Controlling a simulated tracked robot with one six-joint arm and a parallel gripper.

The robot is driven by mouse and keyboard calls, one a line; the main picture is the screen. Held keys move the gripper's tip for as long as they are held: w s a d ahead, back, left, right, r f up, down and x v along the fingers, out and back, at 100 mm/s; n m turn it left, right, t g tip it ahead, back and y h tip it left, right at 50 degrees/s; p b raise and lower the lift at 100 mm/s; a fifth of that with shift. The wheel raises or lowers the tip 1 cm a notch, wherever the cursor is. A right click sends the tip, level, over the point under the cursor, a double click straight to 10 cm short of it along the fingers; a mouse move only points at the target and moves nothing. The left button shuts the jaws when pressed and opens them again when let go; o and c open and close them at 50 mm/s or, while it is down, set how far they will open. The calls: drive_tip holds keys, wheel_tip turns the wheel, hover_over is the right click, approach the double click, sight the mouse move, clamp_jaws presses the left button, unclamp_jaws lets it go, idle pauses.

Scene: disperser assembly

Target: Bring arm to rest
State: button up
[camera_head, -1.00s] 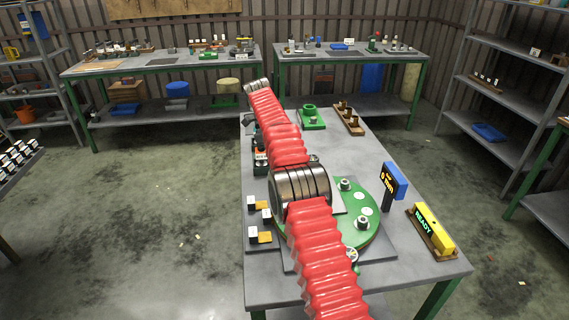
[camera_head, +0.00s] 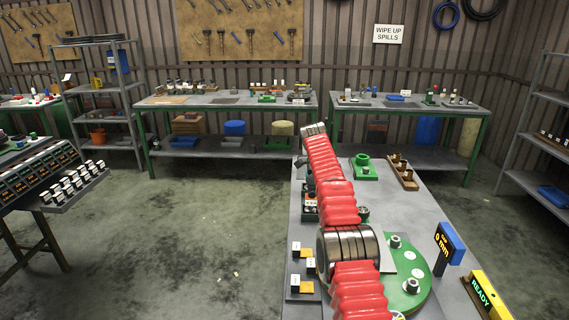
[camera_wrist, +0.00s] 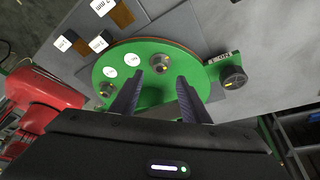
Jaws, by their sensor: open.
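My gripper (camera_wrist: 160,76) shows in the wrist view with two dark fingers spread apart and nothing between them. The fingers point over a green round plate (camera_wrist: 190,62) with knobs and white labels on it. A knob (camera_wrist: 161,63) appears just beyond the gap between the fingertips; I cannot tell how far above it they are. In the head view my red ribbed arm reaches out over the workbench (camera_head: 430,205) and partly covers the green plate (camera_head: 411,301). The gripper itself cannot be made out there.
A blue display reading 0 mm (camera_head: 450,247) and a yellow READY block (camera_head: 487,295) stand on the bench's right side. A green fixture (camera_head: 363,170) and a brown rack (camera_head: 403,172) sit at its far end. Small white blocks (camera_head: 296,248) lie left of the arm. Open floor lies left.

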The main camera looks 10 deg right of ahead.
drive_tip(key=s+a+r+n+t, duration=0.1)
drive_tip(key=s+r+n, duration=0.1)
drive_tip(key=r+n, duration=0.3)
drive_tip(key=s+a+r+n+t, duration=0.1)
drive_tip(key=s+a+r+n, duration=0.1)
drive_tip(key=r, duration=0.5)
drive_tip(key=s+a+r+n+t+y, duration=0.1)
drive_tip(key=s+a+r+n, duration=0.15)
drive_tip(key=s+n, duration=0.2)
drive_tip(key=s+a+r+n+t, duration=0.1)
drive_tip(key=s+r+n+t, duration=0.1)
drive_tip(key=s+r+n, duration=0.3)
drive_tip(key=s+a+f+n+t, duration=0.1)
drive_tip(key=s+f+n, duration=0.2)
drive_tip(key=s, duration=0.6)
drive_tip(key=s+a+f+n+t+y, duration=0.1)
drive_tip(key=s+f+n, duration=0.3)
drive_tip(key=s, duration=0.6)
drive_tip(key=s+a+f+n+t, duration=0.2)
drive_tip(key=s+a+f+n, duration=0.1)
drive_tip(key=s, duration=0.6)
drive_tip(key=shift+s+f+n+y, duration=0.3)
drive_tip(key=shift+n+y, duration=0.1)
drive_tip(key=shift+n, duration=0.45)
